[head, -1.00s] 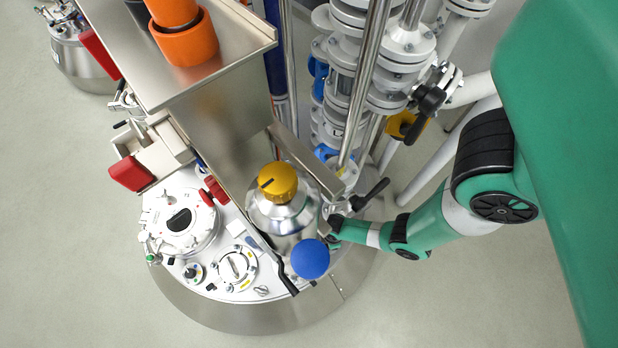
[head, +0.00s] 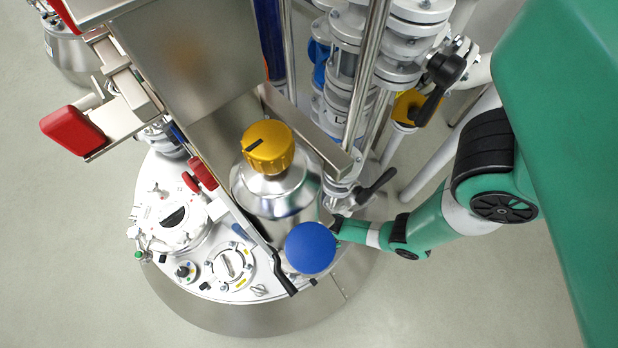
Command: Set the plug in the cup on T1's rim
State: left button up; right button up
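I cannot pick out the plug or the cup. A round steel vessel with a white lid (head: 208,278) stands below me; no T1 label is readable on it. Its rim shows at the front and left, while the back is hidden by steel panels and a bottle. My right arm comes in from the right, and its end disappears by a blue disc (head: 311,248) and the steel bottle, so its gripper is hidden. My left gripper is not in view.
The steel bottle (head: 278,195) with a yellow knob (head: 267,147) stands high over the lid. A steel panel (head: 190,60) and a red-ended fixture (head: 75,130) fill the upper left. White flanged pipes (head: 400,70) and black levers stand at the back right. Floor is clear at lower left.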

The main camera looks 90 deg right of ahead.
dwell(0.4)
jog(key=o, duration=1.4)
notch_tip(320, 180, up, 12)
jog(key=p, duration=1)
jog(key=shift+f, duration=0.15)
